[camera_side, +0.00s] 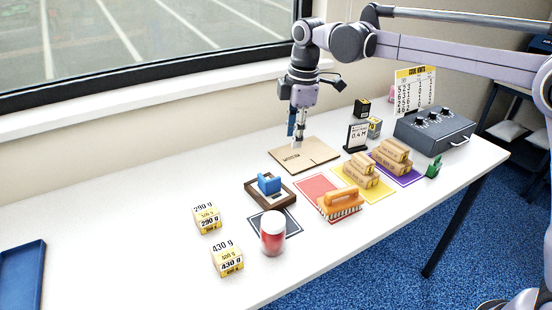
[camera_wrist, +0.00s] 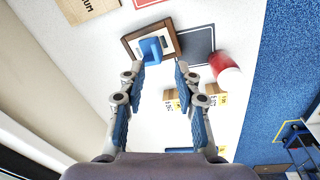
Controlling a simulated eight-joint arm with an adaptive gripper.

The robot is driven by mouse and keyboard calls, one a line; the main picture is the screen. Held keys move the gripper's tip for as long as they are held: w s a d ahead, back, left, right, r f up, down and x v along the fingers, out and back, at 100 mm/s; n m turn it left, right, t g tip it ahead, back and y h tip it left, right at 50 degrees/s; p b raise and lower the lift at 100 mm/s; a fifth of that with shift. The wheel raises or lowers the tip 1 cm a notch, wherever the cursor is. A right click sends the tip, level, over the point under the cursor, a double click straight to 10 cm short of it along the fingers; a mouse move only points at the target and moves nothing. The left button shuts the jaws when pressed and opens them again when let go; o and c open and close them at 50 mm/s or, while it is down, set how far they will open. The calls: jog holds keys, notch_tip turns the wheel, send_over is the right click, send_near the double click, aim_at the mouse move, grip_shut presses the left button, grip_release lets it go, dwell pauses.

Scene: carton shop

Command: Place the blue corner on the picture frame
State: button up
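The blue corner (camera_side: 269,183) rests at the brown picture frame (camera_side: 284,201), mid-table in the side view. In the wrist view the blue corner (camera_wrist: 151,49) overlaps the frame's opening and the picture frame's near side (camera_wrist: 126,43); I cannot tell whether it is seated on a frame corner. My gripper (camera_side: 298,142) points down above the cardboard sheet, behind the frame and apart from it. In the wrist view my gripper (camera_wrist: 160,72) is open, with nothing between its blue-padded fingers.
A dark mat (camera_side: 266,223) and a red-and-white jar (camera_side: 272,236) stand in front of the frame. A cardboard sheet (camera_side: 316,153) lies under my gripper. An orange brush (camera_side: 340,202), stacked cartons (camera_side: 360,174) and weight blocks (camera_side: 208,219) are nearby.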

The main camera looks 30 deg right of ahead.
jog(key=s+d+r+m+t, duration=0.1)
jog(key=s+d+m+t, duration=0.1)
jog(key=s+d+m, duration=0.3)
jog(key=s+d+r+m+t, duration=0.1)
jog(key=s+d+m, duration=0.2)
jog(key=s, duration=0.5)
jog(key=s+d+f+m+t, duration=0.2)
jog(key=s+d+f+m, duration=0.2)
jog(key=s, duration=0.7)
notch_tip(320, 180, down, 4)
jog(key=m, duration=0.2)
jog(key=shift+s+m+t, duration=0.15)
jog(key=shift+m+t, duration=0.15)
jog(key=shift+t, duration=0.1)
